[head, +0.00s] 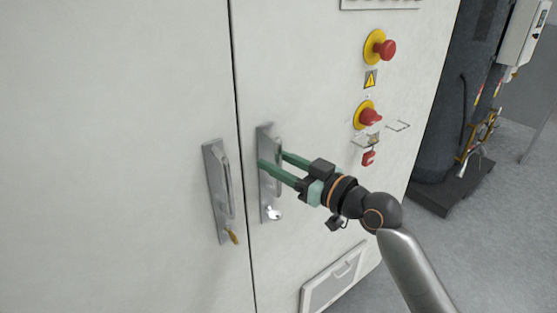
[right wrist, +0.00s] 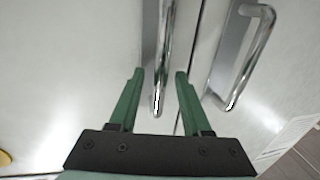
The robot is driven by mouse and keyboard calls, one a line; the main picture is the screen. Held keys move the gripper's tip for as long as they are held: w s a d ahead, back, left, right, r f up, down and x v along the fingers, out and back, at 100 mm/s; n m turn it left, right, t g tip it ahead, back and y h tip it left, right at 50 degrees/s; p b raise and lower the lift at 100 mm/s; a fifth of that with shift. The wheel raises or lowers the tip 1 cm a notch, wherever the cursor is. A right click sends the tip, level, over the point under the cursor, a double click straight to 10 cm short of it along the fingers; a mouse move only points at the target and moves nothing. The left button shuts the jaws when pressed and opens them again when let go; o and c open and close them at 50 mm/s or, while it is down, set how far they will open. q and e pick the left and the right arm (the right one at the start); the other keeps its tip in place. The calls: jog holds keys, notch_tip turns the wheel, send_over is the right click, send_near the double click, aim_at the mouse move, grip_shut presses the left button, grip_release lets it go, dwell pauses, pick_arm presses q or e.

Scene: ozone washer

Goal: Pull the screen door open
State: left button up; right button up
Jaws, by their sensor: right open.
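Two pale cabinet doors meet at a dark vertical seam. The right door (head: 315,75) has a metal pull handle (head: 276,148) on an upright plate with a silver knob below. The left door (head: 110,150) has a similar handle (head: 225,180) with a brass key or latch below it. My right gripper (head: 273,160) is open at the right door's handle. In the right wrist view, that handle's bar (right wrist: 166,50) shows in the gap between the green fingers (right wrist: 160,73), with room on both sides. Contact is not visible. Both doors look closed. My left gripper is not in view.
Red-and-yellow emergency knobs (head: 386,49) and a small wire bracket (head: 398,126) are on the cabinet right of my gripper. A vent panel (head: 333,277) is low on the right door. A dark cylinder (head: 447,110) stands beyond. Grey floor (head: 490,240) is clear at right.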

jog(key=shift+c, duration=0.2)
grip_shut()
dwell(1.1)
